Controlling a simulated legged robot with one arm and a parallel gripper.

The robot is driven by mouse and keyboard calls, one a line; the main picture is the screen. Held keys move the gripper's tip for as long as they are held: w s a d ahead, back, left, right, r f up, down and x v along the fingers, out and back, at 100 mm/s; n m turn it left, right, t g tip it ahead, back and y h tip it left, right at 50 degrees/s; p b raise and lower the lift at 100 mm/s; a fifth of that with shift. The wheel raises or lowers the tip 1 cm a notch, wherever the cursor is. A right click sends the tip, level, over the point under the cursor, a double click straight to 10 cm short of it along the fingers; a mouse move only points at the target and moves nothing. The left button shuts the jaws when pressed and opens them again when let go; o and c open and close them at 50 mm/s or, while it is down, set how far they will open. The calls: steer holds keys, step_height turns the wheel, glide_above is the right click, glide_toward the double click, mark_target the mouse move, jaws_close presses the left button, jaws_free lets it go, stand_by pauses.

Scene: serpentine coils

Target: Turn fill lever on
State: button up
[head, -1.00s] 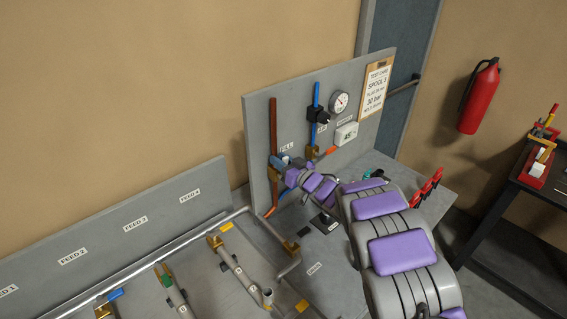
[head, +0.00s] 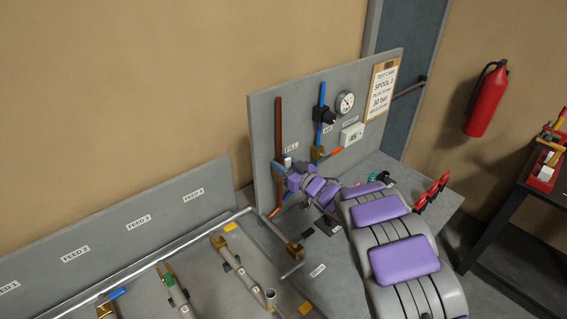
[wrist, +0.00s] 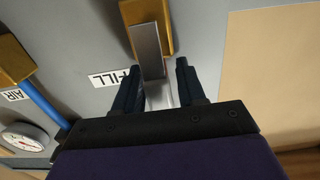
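The fill lever shows in the wrist view as a flat grey metal bar (wrist: 147,52) on a brass valve body (wrist: 142,12), beside the FILL label (wrist: 109,78). My gripper (wrist: 160,82) is open, with its two dark fingers on either side of the lever's end. Gaps show beside the bar, so it does not look clamped. In the head view my gripper (head: 287,171) is at the FILL valve, low on the copper pipe (head: 278,125) of the upright panel. There my wrist and fingers hide most of the lever.
Right of the fill valve are the AIR valve (head: 318,153) on a blue pipe, a round gauge (head: 344,102) and a test card (head: 381,90). Red clamps (head: 431,192) stand at the bench's right. Pipe spools (head: 228,254) lie at the left.

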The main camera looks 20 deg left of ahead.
steer(key=shift+o, duration=0.7)
steer(key=shift+r, duration=0.35)
steer(key=p+v, duration=0.1)
steer(key=v, duration=1.6)
steer(key=shift+f, duration=0.15)
steer(key=shift+s+d, duration=0.1)
